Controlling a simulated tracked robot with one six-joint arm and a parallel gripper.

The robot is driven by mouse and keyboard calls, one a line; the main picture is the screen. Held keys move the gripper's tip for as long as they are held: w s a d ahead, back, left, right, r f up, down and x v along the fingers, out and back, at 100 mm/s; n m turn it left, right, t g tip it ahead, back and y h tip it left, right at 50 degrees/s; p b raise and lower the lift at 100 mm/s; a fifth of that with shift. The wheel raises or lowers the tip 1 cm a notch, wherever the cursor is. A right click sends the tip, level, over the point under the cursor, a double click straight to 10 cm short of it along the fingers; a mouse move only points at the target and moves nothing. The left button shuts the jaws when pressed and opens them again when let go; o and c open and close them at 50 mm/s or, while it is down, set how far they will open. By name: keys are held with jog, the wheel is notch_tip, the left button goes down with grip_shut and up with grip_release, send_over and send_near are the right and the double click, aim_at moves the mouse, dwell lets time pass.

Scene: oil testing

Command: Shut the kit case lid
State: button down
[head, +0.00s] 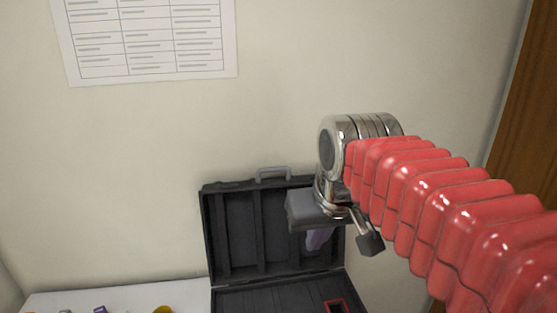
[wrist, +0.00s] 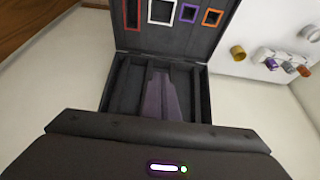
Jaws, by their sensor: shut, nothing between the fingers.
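The dark grey kit case stands open on the white table. Its lid (head: 262,232) is raised upright near the wall, with a grey handle (head: 273,172) on its top edge. The case base (head: 262,298) lies flat in front and is cut off by the picture edge. In the wrist view the ribbed lid inside (wrist: 122,88) and the base (wrist: 168,42) with coloured-rimmed slots both show. My gripper (head: 316,243) has purplish fingers pressed together and empty. It hangs in front of the lid's right part and hides some of it. The fingers (wrist: 161,80) also show against the lid. I cannot tell whether they touch it.
Several small items, among them a yellow one (head: 162,310) and a purple one (head: 100,310), are on the white table (head: 150,294) left of the case. A wall (head: 140,190) with a printed chart (head: 148,40) stands behind. Brown wood (head: 515,110) is at right.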

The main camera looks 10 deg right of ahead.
jog(key=w+r, duration=0.5)
jog(key=w, duration=0.3)
jog(key=w+r, duration=0.6)
jog(key=w, duration=0.3)
jog(key=w+f+g, duration=0.1)
jog(key=w, duration=1.3)
jog(key=shift+w+f+g, duration=0.15)
jog(key=shift+g, duration=0.15)
jog(key=shift+f, duration=0.15)
send_over(279, 179)
jog(key=shift+w+f, duration=0.2)
jog(key=shift+f, duration=4.45)
jog(key=shift+s+r, duration=0.15)
